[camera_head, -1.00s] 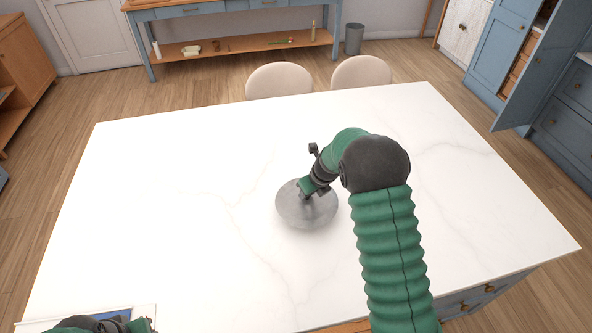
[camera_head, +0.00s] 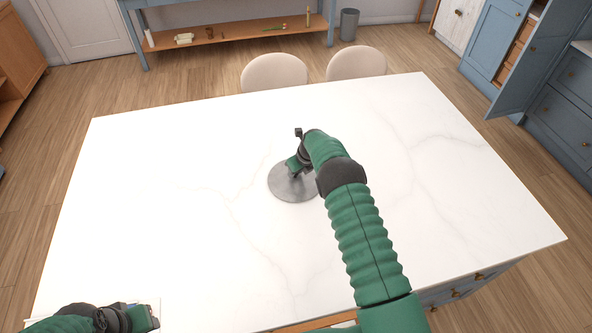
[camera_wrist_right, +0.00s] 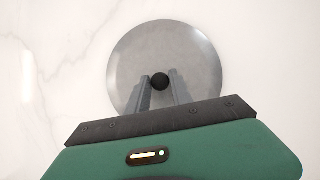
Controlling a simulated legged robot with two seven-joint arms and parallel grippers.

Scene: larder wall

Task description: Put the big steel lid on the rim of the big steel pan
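I cannot tell the lid's height over the table. No big steel pan is visible. My left gripper (camera_head: 146,318) is at the lower left; its fingers are unclear.
The white marble table (camera_head: 170,170) is otherwise largely clear. A pale flat item with blue lies under my left gripper at the front left corner. Two beige chairs (camera_head: 274,72) (camera_head: 356,63) stand at the far edge. Blue cabinets (camera_head: 565,110) are at the right.

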